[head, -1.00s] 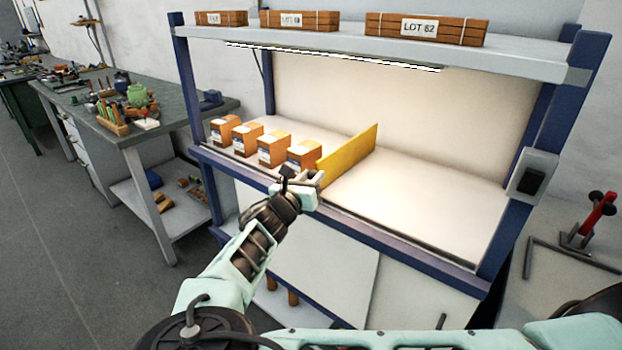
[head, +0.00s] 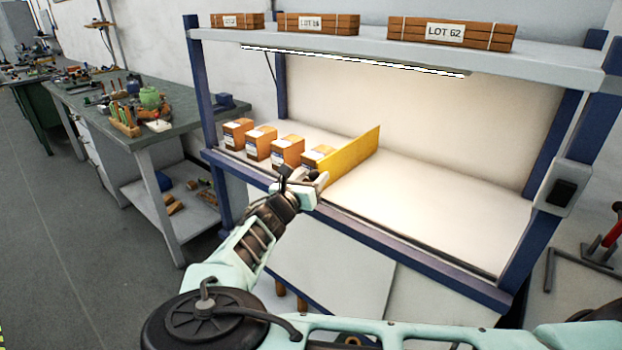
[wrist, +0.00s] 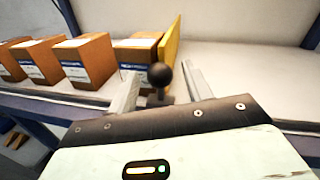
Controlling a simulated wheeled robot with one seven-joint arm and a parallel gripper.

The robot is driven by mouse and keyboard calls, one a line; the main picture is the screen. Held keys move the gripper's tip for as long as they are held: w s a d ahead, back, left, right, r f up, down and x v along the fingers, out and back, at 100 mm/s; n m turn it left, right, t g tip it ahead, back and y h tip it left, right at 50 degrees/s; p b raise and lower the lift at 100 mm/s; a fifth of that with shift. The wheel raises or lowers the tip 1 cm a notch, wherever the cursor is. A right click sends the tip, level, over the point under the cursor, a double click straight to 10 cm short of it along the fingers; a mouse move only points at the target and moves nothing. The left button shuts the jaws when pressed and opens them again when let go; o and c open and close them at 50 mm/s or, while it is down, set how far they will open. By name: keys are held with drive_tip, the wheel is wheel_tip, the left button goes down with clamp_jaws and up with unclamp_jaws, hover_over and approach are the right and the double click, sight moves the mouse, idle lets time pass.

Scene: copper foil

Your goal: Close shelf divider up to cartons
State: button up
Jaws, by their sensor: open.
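The yellow shelf divider (head: 352,159) stands upright on the shelf, just right of a row of several brown cartons (head: 288,152). In the wrist view, the divider (wrist: 172,42) stands close against the right side of the nearest carton (wrist: 136,53); I cannot tell if they touch. The other cartons stand to the left with small gaps between them. My gripper (head: 313,181) is at the shelf's front edge, at the divider's near end. In the wrist view its open fingers (wrist: 160,88) stand on either side of a dark round knob (wrist: 160,75) in front of the divider.
The shelf surface (head: 430,205) right of the divider is clear. A blue front rail (head: 420,262) runs below it. An upper shelf (head: 420,55) carries several wooden lot boxes (head: 452,33). A cluttered workbench (head: 165,135) stands at left.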

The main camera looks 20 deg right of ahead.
drive_tip(key=b+v, duration=0.3)
drive_tip(key=v, duration=1.4)
drive_tip(key=shift+a, duration=0.1)
drive_tip(key=s+d+f+m+g+y, duration=0.3)
drive_tip(key=s+d+f+m+g, duration=0.5)
drive_tip(key=s+d+m+g, duration=0.25)
drive_tip(key=s+a+r+m+g+y, duration=0.1)
drive_tip(key=s+r+m+y, duration=0.4)
drive_tip(key=s, duration=0.5)
drive_tip(key=s+a+r+m+g+y, duration=0.1)
drive_tip(key=s+r+m+y, duration=0.3)
drive_tip(key=s+r+m, duration=0.2)
drive_tip(key=s+r, duration=0.2)
drive_tip(key=s, duration=0.2)
drive_tip(key=shift+g+y, duration=0.35)
drive_tip(key=shift+y, duration=0.05)
drive_tip(key=shift+m, duration=0.25)
